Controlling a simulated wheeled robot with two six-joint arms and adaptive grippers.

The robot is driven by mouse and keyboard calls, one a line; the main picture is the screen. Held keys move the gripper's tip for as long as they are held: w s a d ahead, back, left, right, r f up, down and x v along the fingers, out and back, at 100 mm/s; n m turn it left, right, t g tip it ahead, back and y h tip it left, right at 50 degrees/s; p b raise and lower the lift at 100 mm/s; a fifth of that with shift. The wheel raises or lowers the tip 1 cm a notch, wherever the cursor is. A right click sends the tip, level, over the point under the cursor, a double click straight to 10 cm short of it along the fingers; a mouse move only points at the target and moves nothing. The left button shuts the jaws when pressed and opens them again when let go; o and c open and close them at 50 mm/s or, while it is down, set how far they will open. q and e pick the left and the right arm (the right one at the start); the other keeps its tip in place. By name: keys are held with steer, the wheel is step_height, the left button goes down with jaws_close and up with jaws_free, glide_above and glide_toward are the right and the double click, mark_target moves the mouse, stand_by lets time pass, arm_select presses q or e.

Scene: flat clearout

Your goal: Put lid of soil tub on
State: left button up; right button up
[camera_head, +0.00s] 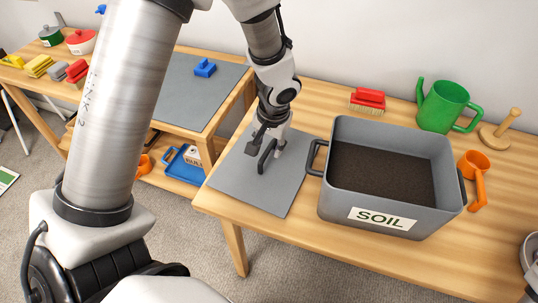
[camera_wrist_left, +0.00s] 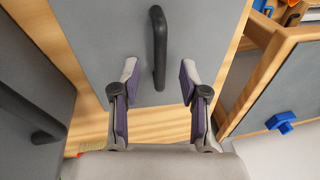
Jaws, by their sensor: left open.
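The soil tub (camera_head: 345,205) is a grey open box with a "SOIL" label and dark soil inside. It stands on the wooden table, and part of it shows at the left of the left wrist view (camera_wrist_left: 35,85). Its flat grey lid (camera_head: 240,185) lies on the table just left of the tub, with a black bar handle (camera_wrist_left: 158,40) on top. My left gripper (camera_head: 268,146) is over the lid at the handle. In the left wrist view its fingers (camera_wrist_left: 158,82) are open, one each side of the handle's near end, with gaps. My right gripper is out of view.
A red brush (camera_head: 368,100), a green watering can (camera_head: 442,106) and a wooden peg stand (camera_head: 500,130) are behind the tub. An orange cup (camera_head: 474,170) is at its right.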

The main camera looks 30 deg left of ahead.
mark_target(268, 149)
arm_select(q)
steer(key=f, duration=0.3)
steer(key=shift+w+a+f+b, duration=0.3)
steer(key=shift+w+a, duration=0.05)
steer(key=shift+s+r, duration=0.15)
steer(key=shift+c, duration=0.6)
jaws_close()
